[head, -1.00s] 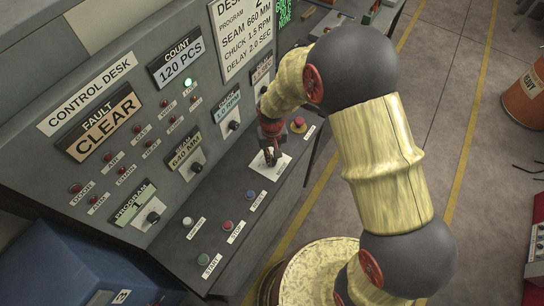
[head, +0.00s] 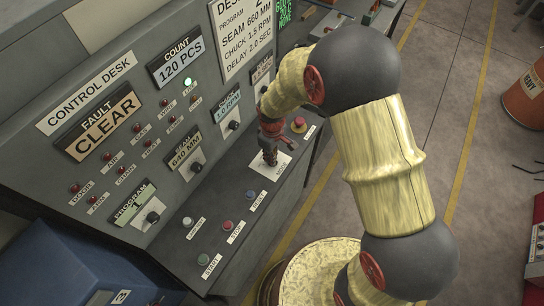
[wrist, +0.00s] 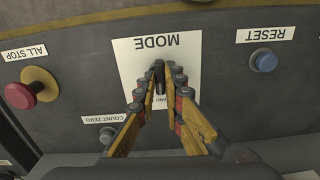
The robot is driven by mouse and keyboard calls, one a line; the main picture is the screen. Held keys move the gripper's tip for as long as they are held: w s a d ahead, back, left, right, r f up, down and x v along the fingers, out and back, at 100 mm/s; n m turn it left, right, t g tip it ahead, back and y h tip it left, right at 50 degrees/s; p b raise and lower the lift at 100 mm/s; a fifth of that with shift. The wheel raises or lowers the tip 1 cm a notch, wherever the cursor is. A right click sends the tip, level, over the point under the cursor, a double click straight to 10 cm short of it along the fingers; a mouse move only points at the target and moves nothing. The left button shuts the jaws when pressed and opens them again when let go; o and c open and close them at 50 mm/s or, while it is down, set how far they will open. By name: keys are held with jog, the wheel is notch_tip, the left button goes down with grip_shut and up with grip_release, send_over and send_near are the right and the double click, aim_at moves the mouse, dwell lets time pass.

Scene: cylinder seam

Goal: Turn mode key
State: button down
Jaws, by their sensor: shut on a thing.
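The mode key (wrist: 160,86) is a small dark upright piece on a white plate labelled MODE (wrist: 190,52) on the desk's sloping ledge. My gripper (wrist: 159,72) reaches down over this plate in the wrist view, its fingertips closed together on the key. In the head view my gripper (head: 270,158) stands on the white MODE plate (head: 284,168) and hides most of the key. Part of the lettering below the key is covered by the fingers, so the key's set position cannot be read.
A red all-stop button (wrist: 18,95) on a yellow base is left of the plate in the wrist view. In the head view, start (head: 202,260) and stop (head: 227,225) buttons sit on the ledge below the control desk panel (head: 75,130).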

jog(key=shift+n, duration=0.3)
jog(key=c, duration=2)
grip_release()
jog(key=shift+o, duration=0.5)
notch_tip(320, 180, up, 12)
